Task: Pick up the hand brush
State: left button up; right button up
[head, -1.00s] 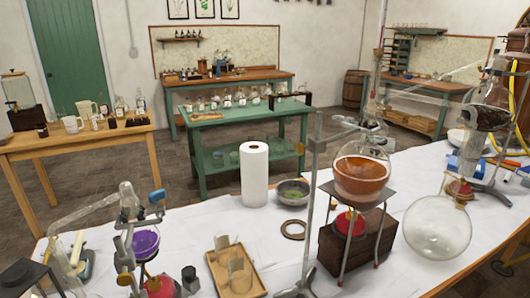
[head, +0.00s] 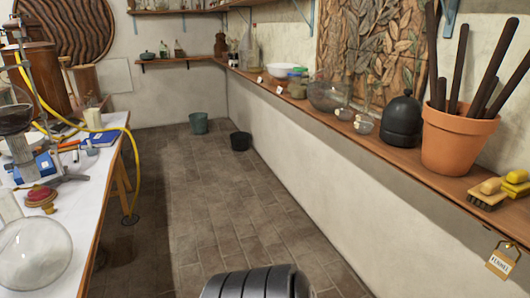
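Neither of my grippers can be made out in the head view. A dark ribbed part, which looks like mine, shows at the bottom centre.
The wooden wall shelf (head: 392,150) also holds a black domed vessel (head: 402,121) and glassware. Dark rods stand in the pot. A tag (head: 502,260) hangs below the shelf. The cluttered white-topped table (head: 92,180) is at left. Open floor (head: 215,220) lies between, with two buckets farther back.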

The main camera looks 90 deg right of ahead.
aim_at(487, 197)
jog(key=z, duration=4.25)
